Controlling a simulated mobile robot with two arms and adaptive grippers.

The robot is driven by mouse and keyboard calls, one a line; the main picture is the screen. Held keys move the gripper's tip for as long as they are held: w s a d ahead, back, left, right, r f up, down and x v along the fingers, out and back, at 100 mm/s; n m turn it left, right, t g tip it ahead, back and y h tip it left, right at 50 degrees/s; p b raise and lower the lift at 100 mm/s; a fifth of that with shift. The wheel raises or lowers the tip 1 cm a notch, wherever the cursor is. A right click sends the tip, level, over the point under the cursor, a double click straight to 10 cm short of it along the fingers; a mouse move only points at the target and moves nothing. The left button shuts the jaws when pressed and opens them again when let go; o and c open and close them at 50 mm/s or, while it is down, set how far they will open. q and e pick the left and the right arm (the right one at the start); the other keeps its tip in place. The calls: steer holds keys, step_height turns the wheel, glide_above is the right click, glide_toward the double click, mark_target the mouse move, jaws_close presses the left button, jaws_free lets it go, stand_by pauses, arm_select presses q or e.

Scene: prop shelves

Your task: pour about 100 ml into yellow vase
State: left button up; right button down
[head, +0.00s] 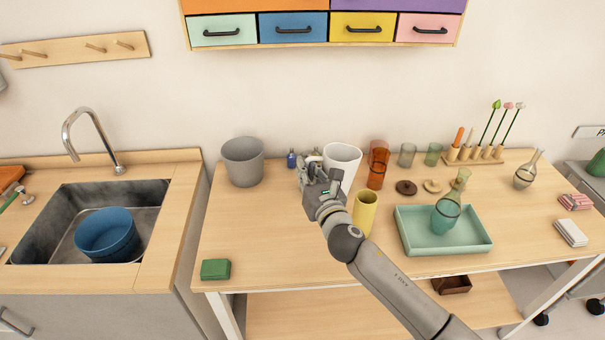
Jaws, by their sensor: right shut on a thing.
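The yellow vase (366,212) stands upright on the wooden table, just right of my right wrist. A white pitcher-like vessel (342,155) with a wide open top is behind it and to its left. My right gripper (305,172) is at the left side of the white vessel and looks shut on it. The grip itself is mostly hidden by the hand, and so is the vessel's lower part. I cannot see what is inside the vessel or the yellow vase. My left gripper is out of view.
A grey bucket (243,162) and small bottles (291,159) stand left of the gripper. An amber glass (377,165) stands close right of the white vessel. A teal tray (445,245) holds a glass vase. The table's front left is clear except for a green block (215,269).

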mark_target(323, 153)
steer(key=shift+d+r+m+t+b, duration=0.15)
steer(key=shift+d+r+m+b, duration=0.15)
steer(key=shift+d+r+m, duration=0.4)
steer(key=shift+d+r+m+t+b, duration=0.15)
steer(key=shift+d+r+m+b, duration=0.1)
steer(key=shift+d+r+m, duration=0.4)
steer(key=shift+f+b, duration=0.15)
steer(key=shift+b, duration=0.3)
steer(key=shift+r+m+t+b, duration=0.3)
steer(key=shift+r+m+b, duration=0.25)
steer(key=shift+m+b, duration=0.5)
steer(key=m+b, duration=0.1)
steer(key=m, duration=0.1)
steer(key=shift+d+r+m+t+h+b, duration=0.3)
steer(key=shift+d+r+m+b, duration=0.1)
steer(key=shift+w+d+r, duration=0.1)
steer(key=shift+r, duration=0.1)
steer(key=shift+r+m, duration=0.1)
steer(key=shift+m, duration=0.4)
steer(key=shift+d+m+t+h, duration=0.3)
steer(key=shift+d+m+h, duration=0.35)
steer(key=shift+m, duration=0.75)
stand_by(2.5)
